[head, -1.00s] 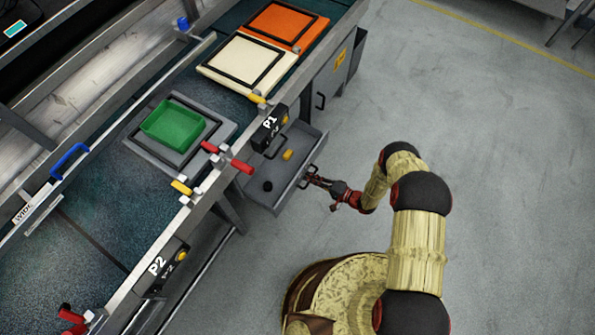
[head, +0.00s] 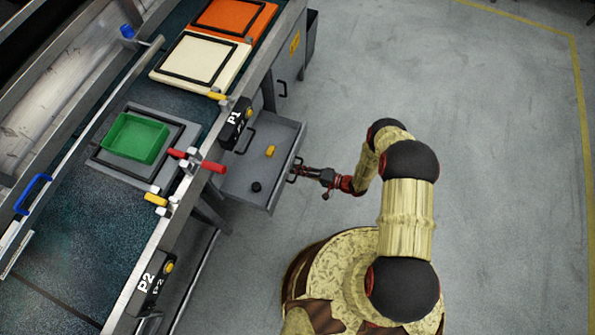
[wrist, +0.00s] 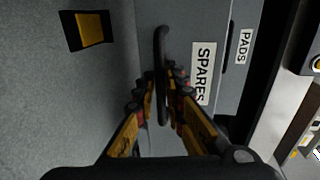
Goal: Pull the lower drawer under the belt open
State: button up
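The lower drawer (head: 235,185) is a grey drawer under the belt, standing well out from the cabinet, with its inside showing in the head view. Its dark bar handle (wrist: 159,50) is on the front, beside a SPARES label (wrist: 202,72) in the wrist view. My gripper (head: 300,171) is at this handle. In the wrist view its fingers (wrist: 165,85) lie on both sides of the bar, closed on it. A second drawer front with a PADS label (wrist: 245,46) is set back behind it.
A yellow block (head: 270,151) and a dark round piece (head: 256,187) lie in the drawer. Above are the belt (head: 70,200), a green tray (head: 136,137) and a red-handled clamp (head: 213,167). The floor (head: 480,150) to the right is clear.

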dwell(0.3)
jog(key=v, duration=1.2)
dwell(0.4)
